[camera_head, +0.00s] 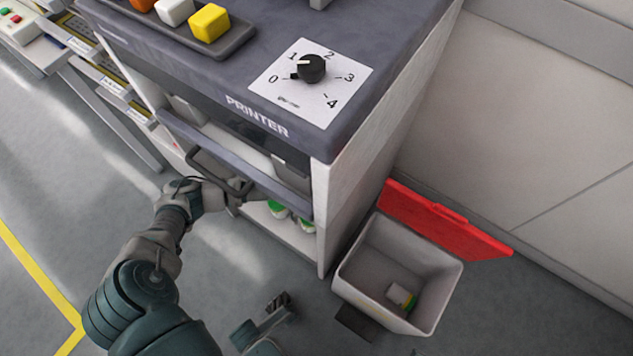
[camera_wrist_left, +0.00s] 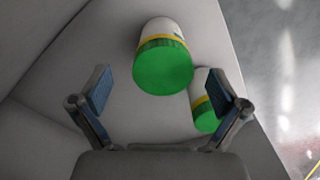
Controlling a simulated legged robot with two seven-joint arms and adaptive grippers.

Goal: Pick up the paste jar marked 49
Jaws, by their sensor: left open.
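Two white paste jars with green lids and yellow bands sit on the low shelf under the printer. In the left wrist view the larger-looking jar (camera_wrist_left: 163,62) is ahead between my open fingers, and the other jar (camera_wrist_left: 206,103) is beside it by the right finger. In the head view their lids show as one jar (camera_head: 278,209) and another jar (camera_head: 306,225). No number is readable on either. My left gripper (camera_wrist_left: 160,92) is open and empty; in the head view it (camera_head: 236,198) reaches in at the shelf's front. My right gripper (camera_head: 270,312) is low at the bottom; its jaw state is unclear.
The printer (camera_head: 262,112) with a dial (camera_head: 311,69) and a front handle (camera_head: 218,172) stands above the shelf. A grey bin (camera_head: 352,277) with its red lid (camera_head: 445,222) open is to the right, with a small white, green and yellow item (camera_head: 402,296) inside. Open floor lies left.

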